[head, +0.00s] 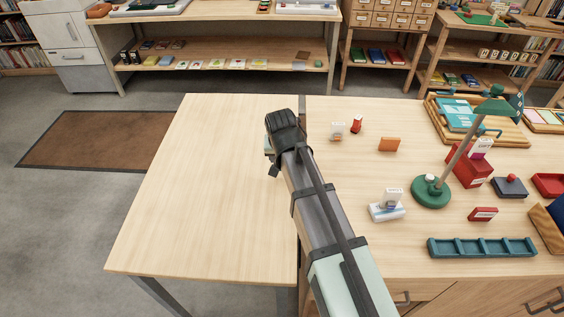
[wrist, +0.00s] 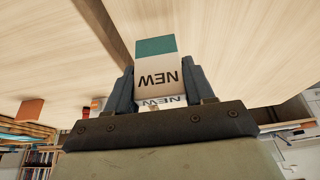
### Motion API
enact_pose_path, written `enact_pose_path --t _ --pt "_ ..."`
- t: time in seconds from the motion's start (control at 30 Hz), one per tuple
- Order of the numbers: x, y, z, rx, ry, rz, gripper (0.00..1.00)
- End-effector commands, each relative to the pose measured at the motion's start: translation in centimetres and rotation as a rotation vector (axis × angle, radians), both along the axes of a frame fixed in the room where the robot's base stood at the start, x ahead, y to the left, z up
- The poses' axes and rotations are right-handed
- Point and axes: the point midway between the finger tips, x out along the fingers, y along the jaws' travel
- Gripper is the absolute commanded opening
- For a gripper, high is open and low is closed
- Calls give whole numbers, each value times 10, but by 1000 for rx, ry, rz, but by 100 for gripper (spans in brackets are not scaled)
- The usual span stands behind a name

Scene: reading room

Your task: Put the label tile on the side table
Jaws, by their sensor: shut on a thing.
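The label tile (wrist: 157,73) is white with a teal band and the word NEW, seen upside down in the wrist view. My gripper (wrist: 161,88) is shut on it, one finger on each side. A second NEW shows on a lower face between the fingers. In the head view my gripper (head: 272,150) is over the right edge of the side table (head: 205,190), near the gap to the desk. There the tile is mostly hidden by my gripper; only a small teal and pale bit shows at its left. The side table's top is bare.
The desk (head: 345,215) on the right holds an orange block (head: 389,144), a small white tile (head: 338,128), a red item (head: 357,124), a white stand (head: 387,211), a green lamp (head: 431,190) and a teal tray (head: 482,247). A narrow gap separates desk and side table.

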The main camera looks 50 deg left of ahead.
Motion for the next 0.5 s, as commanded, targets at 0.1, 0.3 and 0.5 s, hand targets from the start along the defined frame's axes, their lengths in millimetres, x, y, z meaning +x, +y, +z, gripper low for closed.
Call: enact_pose_path --t 0.1,0.3,0.5 --pt "0 0 -15 -1 0 0 22" --pt "0 0 -27 0 0 0 22" --pt "0 0 -26 0 0 0 22"
